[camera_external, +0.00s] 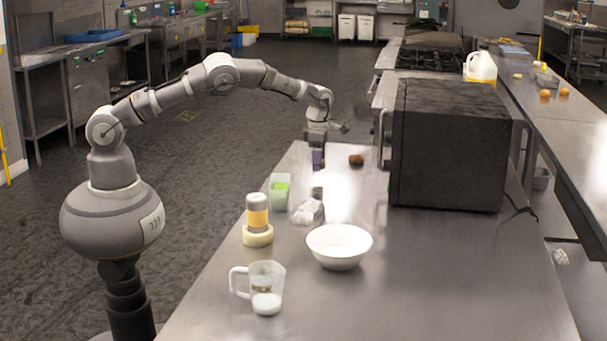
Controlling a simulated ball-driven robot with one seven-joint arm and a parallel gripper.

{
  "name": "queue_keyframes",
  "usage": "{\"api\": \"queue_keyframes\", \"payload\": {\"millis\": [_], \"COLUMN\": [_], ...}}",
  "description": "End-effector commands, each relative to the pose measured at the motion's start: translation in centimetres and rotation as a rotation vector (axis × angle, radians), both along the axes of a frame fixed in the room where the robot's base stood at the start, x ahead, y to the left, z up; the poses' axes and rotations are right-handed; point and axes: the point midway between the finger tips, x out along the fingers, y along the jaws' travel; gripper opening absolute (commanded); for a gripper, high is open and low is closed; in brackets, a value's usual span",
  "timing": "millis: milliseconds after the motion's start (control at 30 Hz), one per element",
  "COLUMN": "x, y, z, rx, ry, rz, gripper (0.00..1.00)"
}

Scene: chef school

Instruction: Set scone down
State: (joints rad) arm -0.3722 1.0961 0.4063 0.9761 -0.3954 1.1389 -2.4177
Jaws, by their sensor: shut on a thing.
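My gripper (318,159) points down at the far left end of the steel counter (400,290), low over its top. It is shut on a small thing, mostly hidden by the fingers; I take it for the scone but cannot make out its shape. I cannot tell whether it touches the counter. A small round brown item (356,160) lies on the counter just right of the gripper, apart from it; it looks like a baked piece, but is too small to name surely.
A dark oven-like box (448,145) stands to the right. The front right counter is clear.

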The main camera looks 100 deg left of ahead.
Motion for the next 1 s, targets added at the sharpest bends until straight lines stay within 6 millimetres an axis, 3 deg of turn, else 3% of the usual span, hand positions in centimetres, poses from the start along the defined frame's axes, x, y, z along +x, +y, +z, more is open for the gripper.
{"api": "queue_keyframes", "payload": {"millis": [100, 300, 667, 700, 800, 1000], "x": [0.5, 0.4, 0.4, 0.4, 0.4, 0.4], "y": [0.3, 0.3, 0.3, 0.3, 0.3, 0.3], "z": [-0.1, -3.5, -3.8, -3.8, -3.8, -3.8], "rx": [0.001, -0.001, 0.0, 0.0, 0.0, 0.0], "ry": [-0.001, 0.0, -0.001, -0.001, -0.001, -0.001], "rz": [0.0, 0.001, 0.001, 0.001, 0.001, 0.001], "gripper": [0.28, 0.28, 0.28, 0.62, 0.83, 0.83]}}
